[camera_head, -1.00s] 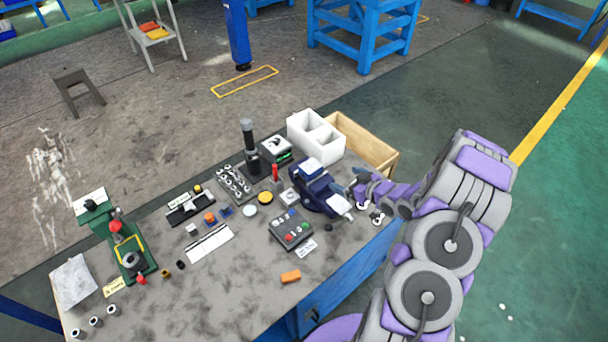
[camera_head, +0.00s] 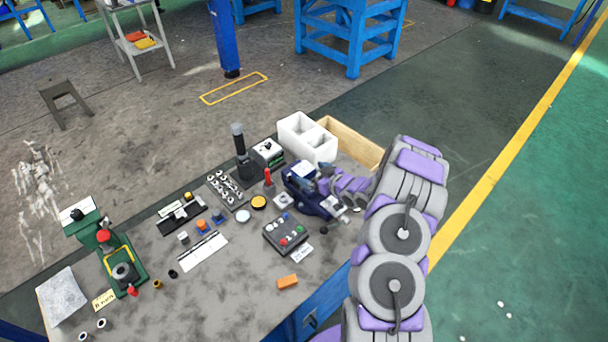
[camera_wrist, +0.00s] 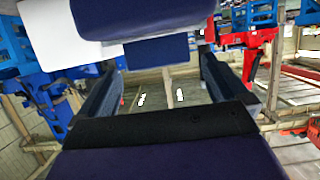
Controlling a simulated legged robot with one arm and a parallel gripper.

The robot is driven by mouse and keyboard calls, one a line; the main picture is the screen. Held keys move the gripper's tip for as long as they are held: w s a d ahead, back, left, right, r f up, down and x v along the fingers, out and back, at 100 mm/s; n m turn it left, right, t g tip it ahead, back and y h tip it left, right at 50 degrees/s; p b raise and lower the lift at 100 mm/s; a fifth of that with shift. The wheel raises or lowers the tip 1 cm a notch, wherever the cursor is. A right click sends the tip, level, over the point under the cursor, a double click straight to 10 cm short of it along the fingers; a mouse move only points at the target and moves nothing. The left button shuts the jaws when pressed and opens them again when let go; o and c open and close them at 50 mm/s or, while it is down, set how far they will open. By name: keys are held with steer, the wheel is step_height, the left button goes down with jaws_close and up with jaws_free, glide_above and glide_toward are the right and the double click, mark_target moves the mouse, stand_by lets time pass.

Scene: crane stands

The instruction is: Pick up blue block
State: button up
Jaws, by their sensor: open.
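A small blue block (camera_head: 218,216) lies on the workbench (camera_head: 225,285) in the head view, beside a small orange block (camera_head: 202,226). In the head view my wrist reaches in from the right to a dark blue, vise-like device (camera_head: 305,197). My fingers cannot be told apart from it there. The blue block lies to the left of it, apart from my wrist.
A grey button box (camera_head: 286,236) stands right of the blue block. A tray of metal parts (camera_head: 226,190) and a dark upright cylinder (camera_head: 239,145) stand behind.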

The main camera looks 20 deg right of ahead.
mark_target(307, 171)
steer(key=shift+w+a+f, duration=0.15)
steer(key=shift+w+a, duration=0.15)
steer(key=shift+w, duration=0.05)
steer(key=shift+d+b+x, duration=0.2)
steer(key=shift+b+x, duration=0.7)
steer(key=shift+x, duration=1.45)
steer(key=c, duration=1.4)
